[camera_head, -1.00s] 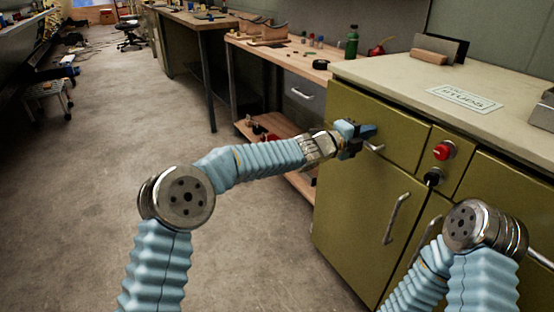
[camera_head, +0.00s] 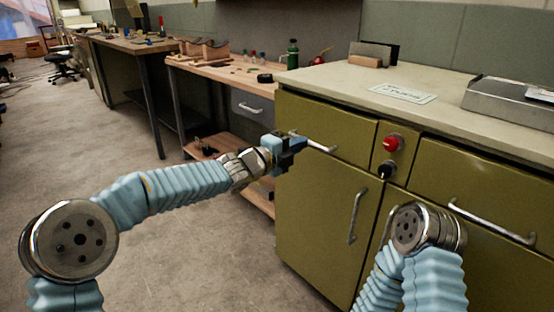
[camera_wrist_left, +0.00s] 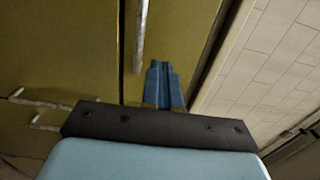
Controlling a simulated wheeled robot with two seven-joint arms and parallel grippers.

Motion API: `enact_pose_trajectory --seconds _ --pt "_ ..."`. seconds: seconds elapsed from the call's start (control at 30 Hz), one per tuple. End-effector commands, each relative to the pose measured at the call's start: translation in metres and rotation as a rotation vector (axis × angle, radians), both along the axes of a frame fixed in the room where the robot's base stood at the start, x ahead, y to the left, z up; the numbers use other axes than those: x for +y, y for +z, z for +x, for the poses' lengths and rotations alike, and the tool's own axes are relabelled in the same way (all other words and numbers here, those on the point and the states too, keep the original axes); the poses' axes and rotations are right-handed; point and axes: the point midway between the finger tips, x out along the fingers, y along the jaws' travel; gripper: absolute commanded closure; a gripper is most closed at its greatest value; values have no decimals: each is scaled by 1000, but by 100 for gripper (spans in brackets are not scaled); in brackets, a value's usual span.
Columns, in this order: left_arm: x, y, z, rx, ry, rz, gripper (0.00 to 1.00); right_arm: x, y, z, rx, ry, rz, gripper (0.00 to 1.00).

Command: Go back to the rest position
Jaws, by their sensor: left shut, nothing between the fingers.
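My left arm reaches in from the left in the head view. Its gripper (camera_head: 296,143) is in front of the upper left drawer of the olive cabinet (camera_head: 308,210), close to that drawer's handle (camera_head: 318,147). In the left wrist view its blue fingers (camera_wrist_left: 164,84) are together with nothing between them, and cabinet fronts and handles show beyond. I cannot tell from the head view whether it touches the handle. My right arm shows at the lower right, but its gripper is out of view.
The cabinet carries a red button (camera_head: 391,144) and a black knob (camera_head: 386,170). On its pale top lie a labelled card (camera_head: 403,93) and a grey metal tray (camera_head: 512,106). A wooden workbench (camera_head: 217,75) stands behind. Open concrete floor (camera_head: 150,250) lies to the left.

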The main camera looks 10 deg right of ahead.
Motion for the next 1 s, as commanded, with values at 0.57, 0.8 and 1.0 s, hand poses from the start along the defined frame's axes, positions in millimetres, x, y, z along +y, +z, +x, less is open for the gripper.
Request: enact_pose_trajectory --seconds 0.57,0.8,1.0 --pt "63 -70 -30 274 57 -73 100 -3 -8 1 -3 -5 -4 0" --pt "122 -260 -69 1046 349 -324 100 0 0 0 -1 0 -1 0" --pt "181 -395 -166 1643 765 -570 100 2 6 -1 1 4 2 0"
